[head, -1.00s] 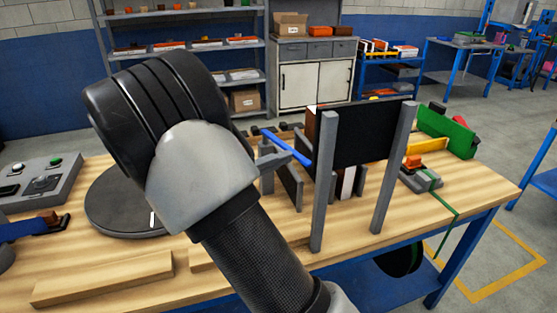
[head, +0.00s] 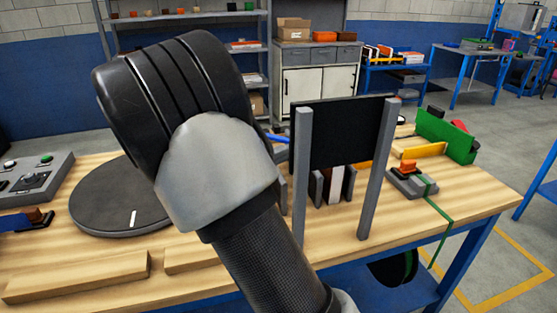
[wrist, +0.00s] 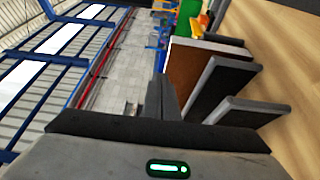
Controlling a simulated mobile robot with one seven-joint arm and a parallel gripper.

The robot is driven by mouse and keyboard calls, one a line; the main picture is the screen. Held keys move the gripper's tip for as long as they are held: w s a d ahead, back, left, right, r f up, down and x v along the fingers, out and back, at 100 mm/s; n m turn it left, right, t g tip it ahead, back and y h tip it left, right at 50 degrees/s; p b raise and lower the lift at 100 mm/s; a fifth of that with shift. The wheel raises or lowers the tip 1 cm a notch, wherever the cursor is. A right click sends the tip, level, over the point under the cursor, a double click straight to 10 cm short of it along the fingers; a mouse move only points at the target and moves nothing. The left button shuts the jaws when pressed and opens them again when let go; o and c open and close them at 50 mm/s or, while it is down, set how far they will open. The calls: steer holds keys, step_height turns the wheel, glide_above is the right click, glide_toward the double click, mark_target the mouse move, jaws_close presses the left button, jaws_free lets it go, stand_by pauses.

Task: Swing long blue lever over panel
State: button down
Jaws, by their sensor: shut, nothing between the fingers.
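The blue lever (head: 277,138) shows only as a short blue piece behind my arm in the head view; the rest is hidden, and I cannot make it out in the wrist view. A panel with a brown face and a pale edge (wrist: 196,68) stands upright beside grey plates in the wrist view. In the head view a brown and white piece (head: 336,184) shows below a black board, between short grey uprights. My gripper (wrist: 162,98) is shut and empty, left of the panel in the wrist view. It is hidden behind my arm in the head view.
The black board (head: 345,132) on two grey posts blocks part of the view. A dark round disc (head: 110,200) lies left on the wooden table (head: 455,190). Green (head: 446,137) and orange fixtures stand right. Wooden strips (head: 80,277) lie at the front edge.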

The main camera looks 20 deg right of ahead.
steer(key=w+d+b, duration=0.3)
steer(key=w+d, duration=0.2)
steer(key=d, duration=0.1)
steer(key=p+v, duration=0.1)
steer(key=v, duration=1.6)
steer(key=shift+a, duration=0.25)
